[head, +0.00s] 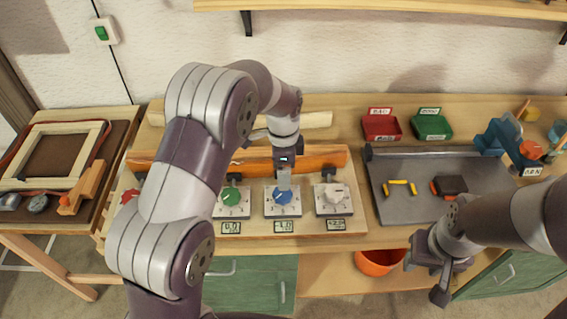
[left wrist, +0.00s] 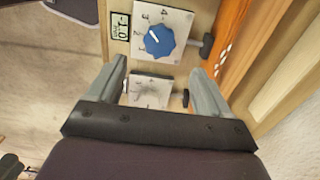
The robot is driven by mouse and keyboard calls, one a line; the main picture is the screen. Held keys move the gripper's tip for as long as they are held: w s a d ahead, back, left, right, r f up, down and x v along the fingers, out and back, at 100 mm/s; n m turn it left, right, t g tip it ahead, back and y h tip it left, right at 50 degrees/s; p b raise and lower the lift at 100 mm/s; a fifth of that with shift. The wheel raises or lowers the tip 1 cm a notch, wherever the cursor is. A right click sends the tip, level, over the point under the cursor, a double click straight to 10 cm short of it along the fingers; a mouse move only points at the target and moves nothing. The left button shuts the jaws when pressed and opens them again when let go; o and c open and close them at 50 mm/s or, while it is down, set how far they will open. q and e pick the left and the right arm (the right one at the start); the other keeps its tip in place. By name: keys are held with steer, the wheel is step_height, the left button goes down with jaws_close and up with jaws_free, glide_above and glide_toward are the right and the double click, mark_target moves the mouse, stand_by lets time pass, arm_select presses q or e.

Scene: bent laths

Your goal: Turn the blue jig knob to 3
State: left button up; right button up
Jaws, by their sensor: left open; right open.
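The blue jig knob (head: 283,197) sits on a white numbered dial plate, the middle of three knobs on the wooden jig. It also shows in the left wrist view (left wrist: 158,41), where its white pointer mark slants toward the plate's upper left. The exact number it points at is hard to read. The small display (head: 284,226) below it seems to read 1.0, its sign unclear. My left gripper (head: 284,178) is above the knob, partly covering it in the head view; its fingers are open and hold nothing. My right gripper (head: 427,280) is open and empty at the table's front.
A green knob (head: 231,196) and a white knob (head: 334,193) flank the blue one closely. A grey tray (head: 410,212) with yellow pieces lies to the right. An orange bucket (head: 380,263) stands below the table edge. Red (head: 381,127) and green (head: 432,126) bins stand behind.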

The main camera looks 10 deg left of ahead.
arm_select(q)
steer(key=shift+r, duration=2)
steer(key=s+a+n, duration=0.2)
steer(key=s+n, duration=0.5)
steer(key=s, duration=0.2)
steer(key=s+a+f+n+t, duration=0.1)
steer(key=s+a+n, duration=0.1)
steer(key=s+n, duration=0.5)
steer(key=s, duration=0.3)
steer(key=shift+a+n, duration=0.3)
steer(key=shift+s, duration=0.15)
